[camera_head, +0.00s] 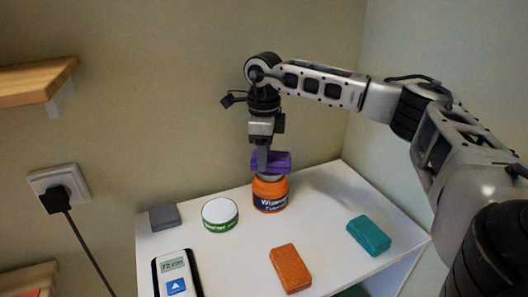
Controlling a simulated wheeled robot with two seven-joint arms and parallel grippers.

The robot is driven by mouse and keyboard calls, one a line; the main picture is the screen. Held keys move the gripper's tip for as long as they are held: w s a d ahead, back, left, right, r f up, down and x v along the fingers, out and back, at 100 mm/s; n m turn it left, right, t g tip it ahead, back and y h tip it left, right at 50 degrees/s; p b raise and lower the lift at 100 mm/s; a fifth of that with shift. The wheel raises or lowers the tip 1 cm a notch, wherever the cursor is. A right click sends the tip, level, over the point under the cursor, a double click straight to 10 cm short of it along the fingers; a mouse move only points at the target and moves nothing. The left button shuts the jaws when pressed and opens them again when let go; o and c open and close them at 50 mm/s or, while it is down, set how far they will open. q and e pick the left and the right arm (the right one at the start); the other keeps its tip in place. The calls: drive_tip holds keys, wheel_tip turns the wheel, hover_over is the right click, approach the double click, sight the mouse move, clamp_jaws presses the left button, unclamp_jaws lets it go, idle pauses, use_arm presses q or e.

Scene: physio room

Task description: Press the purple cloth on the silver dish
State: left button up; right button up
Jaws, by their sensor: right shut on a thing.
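The purple cloth (283,161) is a small folded block. My right gripper (262,164) points down and is shut on it. The cloth is directly above the orange jar (270,195), over a grey, silvery round top (270,178) that shows just under it. I cannot tell whether this top is the silver dish or the jar's lid. The cloth looks to be at or very near it, but contact is hard to judge. No other silver dish shows. My left gripper is not in view.
On the white table (240,250) are a grey block (165,216), a white-topped green tin (220,211), a handheld device with a display (177,275), an orange folded cloth (290,268) and a teal one (369,235). A wall stands close behind, with a plugged socket (58,187).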

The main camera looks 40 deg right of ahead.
drive_tip(key=shift+f, duration=0.55)
drive_tip(key=shift+r, duration=0.15)
idle(0.7)
wheel_tip(320, 180, up, 5)
drive_tip(key=p, duration=0.3)
drive_tip(key=shift+p, duration=0.4)
drive_tip(key=shift+r+p, duration=0.5)
drive_tip(key=shift+r, duration=0.45)
